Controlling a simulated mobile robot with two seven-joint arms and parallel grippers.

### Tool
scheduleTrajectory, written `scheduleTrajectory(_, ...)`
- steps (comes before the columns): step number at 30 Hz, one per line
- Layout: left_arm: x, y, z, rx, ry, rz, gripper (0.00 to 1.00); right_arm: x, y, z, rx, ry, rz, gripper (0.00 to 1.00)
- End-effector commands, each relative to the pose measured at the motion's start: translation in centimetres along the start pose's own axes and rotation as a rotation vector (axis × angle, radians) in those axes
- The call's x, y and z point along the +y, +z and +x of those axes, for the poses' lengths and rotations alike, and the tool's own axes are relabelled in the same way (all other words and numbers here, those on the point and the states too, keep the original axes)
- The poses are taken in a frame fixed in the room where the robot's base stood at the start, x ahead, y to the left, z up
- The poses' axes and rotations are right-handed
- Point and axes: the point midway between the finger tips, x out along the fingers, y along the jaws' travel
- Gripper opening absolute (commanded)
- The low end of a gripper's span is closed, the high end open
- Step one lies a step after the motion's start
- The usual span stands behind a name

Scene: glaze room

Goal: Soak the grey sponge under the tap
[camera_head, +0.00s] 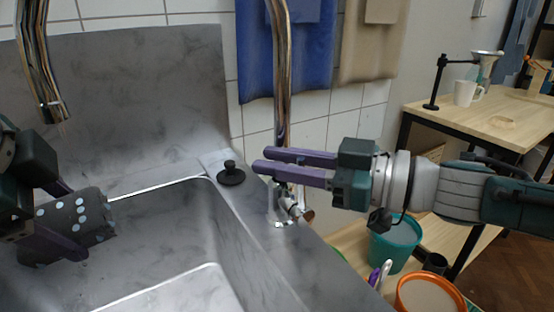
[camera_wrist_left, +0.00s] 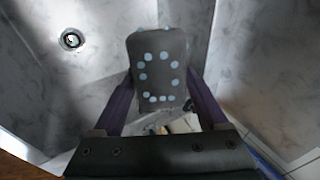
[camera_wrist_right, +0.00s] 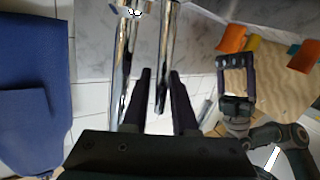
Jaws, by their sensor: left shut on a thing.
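The grey sponge (camera_head: 75,222) with pale blue dots is in the sink area at the left of the head view. It also shows in the left wrist view (camera_wrist_left: 158,70). My left gripper (camera_wrist_left: 160,100) is shut on it. The chrome tap (camera_head: 282,90) rises at the sink's right rear edge. Its spout end (camera_head: 50,108) hangs down above the sponge, with a gap between; I see no water. My right gripper (camera_head: 262,160) is open at the tap's riser, its fingers apart. I cannot tell whether they touch the tap.
The grey sink (camera_head: 165,290) has a drain (camera_wrist_left: 72,40). A black plug (camera_head: 231,174) sits on its rim.

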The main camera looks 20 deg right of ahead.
Motion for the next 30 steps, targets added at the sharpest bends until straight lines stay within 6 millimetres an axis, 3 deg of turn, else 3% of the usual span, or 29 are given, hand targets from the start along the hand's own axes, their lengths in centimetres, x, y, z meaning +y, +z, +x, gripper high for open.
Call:
scheduleTrajectory(11,0.0,0.0,0.0,0.0,0.0,0.0,0.32,0.0,0.1,-0.8,-0.002,0.001,0.001,0.27)
scheduleTrajectory(24,0.0,0.0,0.0,0.0,0.0,0.0,0.32,-0.1,0.1,-9.8,-0.005,-0.001,0.0,0.27)
scheduleTrajectory(30,0.0,0.0,0.0,0.0,0.0,0.0,0.32,0.0,0.0,-11.8,-0.001,0.0,-0.001,0.27)
